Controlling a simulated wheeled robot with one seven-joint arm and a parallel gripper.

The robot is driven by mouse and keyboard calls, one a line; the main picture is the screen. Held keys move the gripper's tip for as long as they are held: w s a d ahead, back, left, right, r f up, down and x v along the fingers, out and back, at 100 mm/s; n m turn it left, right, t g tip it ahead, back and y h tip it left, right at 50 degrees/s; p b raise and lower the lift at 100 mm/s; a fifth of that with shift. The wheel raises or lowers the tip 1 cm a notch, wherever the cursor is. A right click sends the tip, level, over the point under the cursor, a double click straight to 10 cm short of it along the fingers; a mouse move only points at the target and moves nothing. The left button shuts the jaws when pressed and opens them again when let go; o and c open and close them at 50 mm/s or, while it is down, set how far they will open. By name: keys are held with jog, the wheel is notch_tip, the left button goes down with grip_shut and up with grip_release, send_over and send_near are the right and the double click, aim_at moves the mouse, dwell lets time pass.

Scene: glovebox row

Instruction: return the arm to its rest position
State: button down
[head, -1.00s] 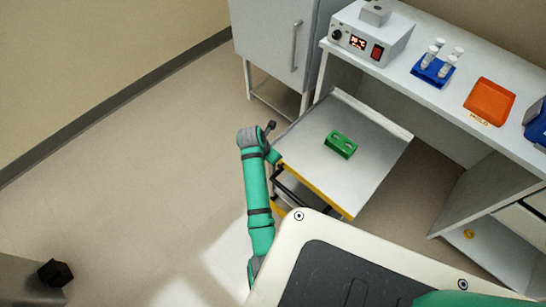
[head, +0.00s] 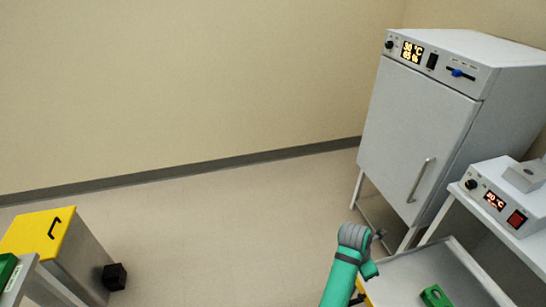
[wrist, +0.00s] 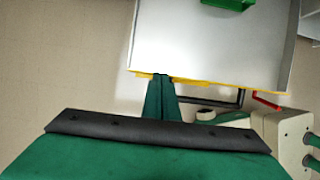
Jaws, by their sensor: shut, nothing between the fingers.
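My gripper (wrist: 161,80) shows in the wrist view as two green fingers close together, shut and empty. In that view the fingertips overlap the yellow edge of a cart top, and I cannot tell their height over it. In the head view my green arm (head: 343,277) rises from the bottom edge to a grey joint, just left of the cart. The fingers cannot be made out clearly there.
A tall incubator (head: 415,140) and a heater box (head: 505,198) stand at the right. A yellow-topped cabinet (head: 42,230) and black cube (head: 115,277) are at left. The middle floor is clear.

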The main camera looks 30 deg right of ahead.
jog(key=w+a+f+m+t+h, duration=0.2)
jog(key=w+a+f+t+h, duration=0.15)
jog(key=a+f, duration=0.8)
jog(key=a+m+t+y, duration=0.25)
jog(key=a+t, duration=0.35)
jog(key=a, duration=1.3)
jog(key=s+a+r+m+t+y, duration=0.1)
jog(key=s+a+r+m+t, duration=0.2)
jog(key=a, duration=0.4)
jog(key=s+a+r+m+t+y, duration=0.1)
jog(key=s+a+r, duration=0.2)
jog(key=a+r, duration=0.25)
jog(key=s+a+r+m+t+y, duration=0.1)
jog(key=s+a+r+m, duration=0.2)
jog(key=s+a+r, duration=0.1)
jog(key=s+a+r+m+t+y, duration=0.2)
jog(key=s+a+r+m, duration=0.1)
jog(key=r, duration=0.6)
jog(key=s+a, duration=0.1)
jog(key=a, duration=0.1)
jog(key=shift+a, duration=0.4)
jog(key=shift+t, duration=0.25)
